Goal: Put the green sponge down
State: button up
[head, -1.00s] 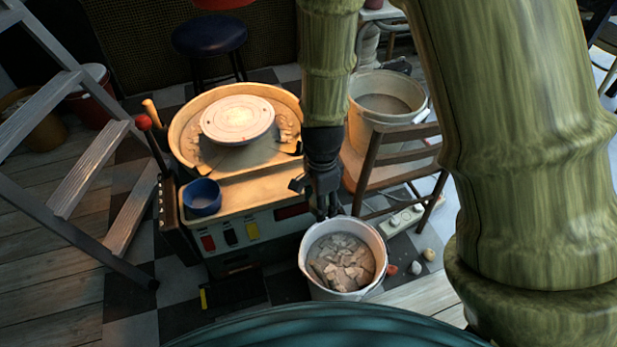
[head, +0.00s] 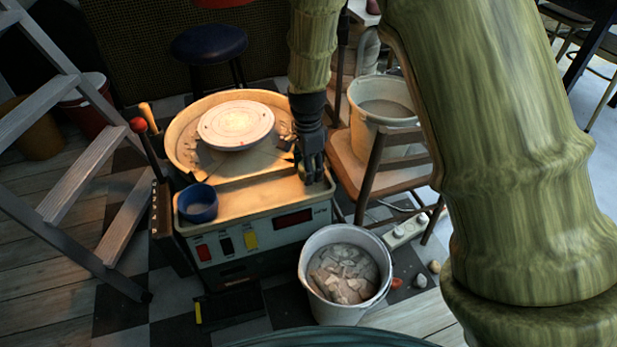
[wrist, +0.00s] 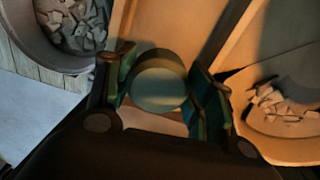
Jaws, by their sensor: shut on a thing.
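My gripper (head: 314,176) points down at the right end of the pottery wheel's tan deck (head: 245,190), right of the pale round wheel head (head: 236,124). In the wrist view, the green sponge (wrist: 160,82) is a rounded, dull blue-green piece between the two fingers, and my gripper is shut on it. The tan deck lies below the sponge; I cannot tell whether they touch. In the head view the fingers hide the sponge.
A blue bowl (head: 197,203) stands on the deck's left corner. A white bucket of pale chunks (head: 346,238) is on the floor in front. A wooden chair (head: 370,180) holding another bucket (head: 384,106) is close on the right. The deck's middle is clear.

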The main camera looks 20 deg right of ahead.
jog(key=shift+f+b, duration=0.85)
jog(key=shift+f, duration=0.75)
jog(key=shift+f, duration=0.1)
jog(key=o, duration=0.9)
notch_tip(320, 180, up, 12)
jog(key=p, duration=0.5)
jog(key=shift+w+p, duration=0.15)
jog(key=shift+p, duration=0.15)
jog(key=shift+r, duration=0.2)
